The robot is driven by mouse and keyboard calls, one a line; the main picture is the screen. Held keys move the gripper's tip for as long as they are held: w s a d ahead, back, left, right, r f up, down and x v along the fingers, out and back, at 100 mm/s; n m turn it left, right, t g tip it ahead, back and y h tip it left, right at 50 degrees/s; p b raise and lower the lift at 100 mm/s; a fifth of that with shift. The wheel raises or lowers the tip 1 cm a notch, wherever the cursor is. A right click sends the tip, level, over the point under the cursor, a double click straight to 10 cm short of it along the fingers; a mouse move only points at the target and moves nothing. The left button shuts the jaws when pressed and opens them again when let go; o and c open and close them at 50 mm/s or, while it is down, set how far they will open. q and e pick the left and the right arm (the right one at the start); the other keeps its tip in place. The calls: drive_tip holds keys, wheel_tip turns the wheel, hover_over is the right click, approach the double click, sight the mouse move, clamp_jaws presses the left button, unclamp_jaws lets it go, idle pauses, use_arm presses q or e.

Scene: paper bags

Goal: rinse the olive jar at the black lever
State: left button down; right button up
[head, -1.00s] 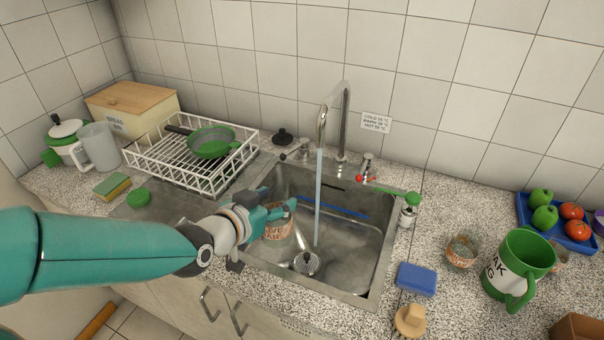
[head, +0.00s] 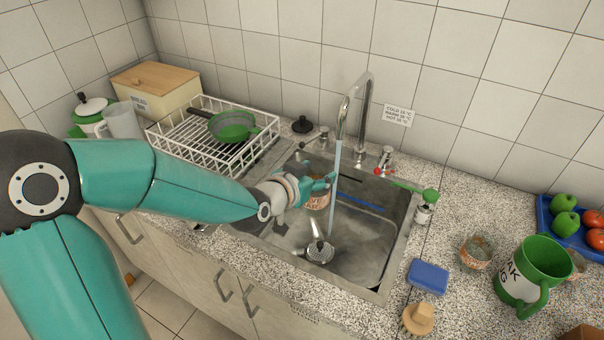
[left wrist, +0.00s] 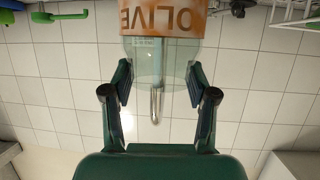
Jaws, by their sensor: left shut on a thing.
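My left gripper (head: 325,186) is shut on the olive jar (head: 317,200), over the sink (head: 378,270). The jar's orange label shows upside down in the left wrist view (left wrist: 165,18), with clear glass between the fingers. Running water (head: 337,180) falls from the tap spout (head: 345,108) close beside the jar's right side; I cannot tell whether it enters it. The black lever (head: 303,145) is left of the spout, a red-tipped lever (head: 378,171) right of it, and a green-knobbed lever (head: 430,195) farther right. My right gripper is not in view.
A white dish rack (head: 185,145) with a green pan (head: 232,126) stands left of the sink. A blue sponge (head: 428,277), a brush (head: 418,318), a glass jar (head: 476,252) and a green mug (head: 535,270) stand right of it. The right part of the basin is clear.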

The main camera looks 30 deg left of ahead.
sight(323, 168)
use_arm(q)
drive_tip(key=w, duration=0.2)
drive_tip(key=w+p, duration=0.1)
drive_tip(key=shift+w+d+f, duration=0.15)
drive_tip(key=shift+d+f, duration=0.15)
drive_tip(key=shift+b+x, duration=0.45)
drive_tip(key=shift+x, duration=0.45)
drive_tip(key=shift+w+d, duration=0.15)
drive_tip(key=shift+w, duration=0.4)
drive_tip(key=shift+w+d, duration=0.15)
drive_tip(key=shift+w, duration=0.4)
drive_tip(key=shift+d, duration=0.1)
drive_tip(key=shift+s+d+b, duration=0.1)
drive_tip(key=shift+d+b, duration=0.2)
drive_tip(key=shift+d, duration=0.2)
drive_tip(key=shift+f, duration=0.1)
drive_tip(key=shift+a+b, duration=0.55)
drive_tip(key=shift+a, duration=0.1)
